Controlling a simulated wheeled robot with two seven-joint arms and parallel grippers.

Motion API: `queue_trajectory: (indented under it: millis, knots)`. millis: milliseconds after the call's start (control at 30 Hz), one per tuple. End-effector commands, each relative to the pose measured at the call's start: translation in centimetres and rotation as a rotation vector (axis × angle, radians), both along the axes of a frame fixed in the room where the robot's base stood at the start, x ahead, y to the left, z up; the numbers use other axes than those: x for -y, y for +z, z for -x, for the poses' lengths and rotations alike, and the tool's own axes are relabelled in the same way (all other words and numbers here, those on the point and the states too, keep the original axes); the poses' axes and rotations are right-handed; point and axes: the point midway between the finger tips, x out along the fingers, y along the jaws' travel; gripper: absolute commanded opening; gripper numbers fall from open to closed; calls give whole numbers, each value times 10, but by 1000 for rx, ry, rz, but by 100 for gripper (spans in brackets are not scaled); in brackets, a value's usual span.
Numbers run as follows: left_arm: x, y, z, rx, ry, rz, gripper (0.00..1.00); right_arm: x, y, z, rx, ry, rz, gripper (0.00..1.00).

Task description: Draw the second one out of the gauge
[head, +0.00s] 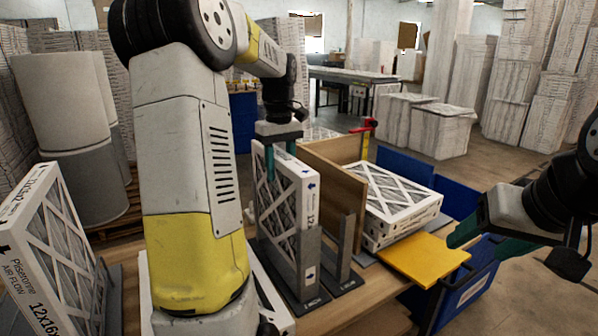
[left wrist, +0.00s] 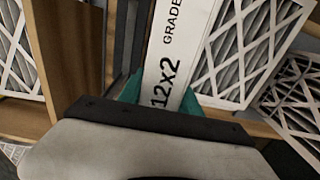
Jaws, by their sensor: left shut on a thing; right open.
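A white-framed pleated filter (head: 305,195) stands upright in the grey metal gauge (head: 308,262), its narrow printed edge facing me. My left gripper (head: 280,153) is above it, pointing down, with teal fingers shut on its top. In the left wrist view the filter's edge (left wrist: 176,60) reads "12x2" and "GRADE" and lies between the fingers (left wrist: 160,92). The filter's lower part is hidden by the gauge's front upright. My right gripper (head: 478,238) is open and empty at the right, above a blue bin.
A wooden board (head: 335,180) stands right of the gauge, beside a second grey upright (head: 345,250). Filters (head: 398,195) lie stacked behind a yellow plate (head: 424,258). A blue bin (head: 468,290) is at front right. Another filter (head: 50,250) stands at far left.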

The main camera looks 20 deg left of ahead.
Motion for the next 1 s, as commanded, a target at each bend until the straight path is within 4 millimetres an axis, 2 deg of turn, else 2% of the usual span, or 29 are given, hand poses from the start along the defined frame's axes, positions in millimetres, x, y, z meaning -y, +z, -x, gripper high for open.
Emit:
queue_trajectory:
  millis: [567,1000]
  knots:
    - [0,6,0,1,0,0,0,0,0,0,0,0,0,62]
    - [0,32,0,3,-1,0,0,0,0,0,0,0,0,62]
